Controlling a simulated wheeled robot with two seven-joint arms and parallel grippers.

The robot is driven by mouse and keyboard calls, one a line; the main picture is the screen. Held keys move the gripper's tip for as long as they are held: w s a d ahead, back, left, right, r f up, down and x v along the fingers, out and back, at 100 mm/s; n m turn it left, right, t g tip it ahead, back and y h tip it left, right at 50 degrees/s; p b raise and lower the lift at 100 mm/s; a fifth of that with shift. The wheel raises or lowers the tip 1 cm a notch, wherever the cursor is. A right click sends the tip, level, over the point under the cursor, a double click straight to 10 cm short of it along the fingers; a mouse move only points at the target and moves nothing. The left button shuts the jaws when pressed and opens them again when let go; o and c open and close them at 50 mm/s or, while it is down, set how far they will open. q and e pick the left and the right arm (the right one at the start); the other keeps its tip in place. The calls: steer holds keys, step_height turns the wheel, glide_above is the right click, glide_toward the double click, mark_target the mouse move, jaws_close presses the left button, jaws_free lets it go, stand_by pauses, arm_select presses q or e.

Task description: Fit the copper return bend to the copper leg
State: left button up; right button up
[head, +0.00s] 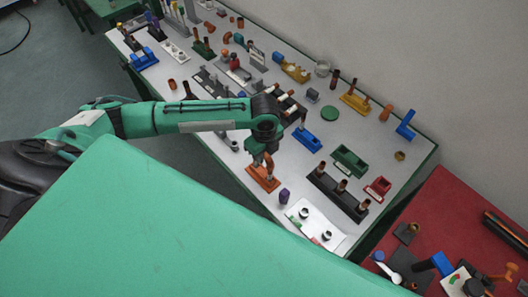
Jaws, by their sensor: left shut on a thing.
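My left gripper (263,152) points down over the white table, near its front edge. It is shut on a small copper-coloured piece (268,161), which looks like the return bend. The piece is right above an orange base block (262,181) on the table. The copper leg seems to stand on this block, but the gripper and the piece hide most of it. I cannot tell whether bend and leg touch. My right gripper is not in view.
A dark block with several copper-topped posts (338,190) stands to the right. A blue block (307,141) is behind. A red table (456,200) is at the right.

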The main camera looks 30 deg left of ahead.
arm_select(q)
steer(key=shift+f+b, duration=0.55)
steer(key=shift+f, duration=0.85)
steer(key=o, duration=0.9)
steer(key=shift+r, duration=0.1)
steer(key=shift+o, duration=0.2)
step_height(320, 180, up, 14)
steer(key=b, duration=0.3)
steer(key=shift+d+f, duration=0.1)
steer(key=shift+f, duration=0.1)
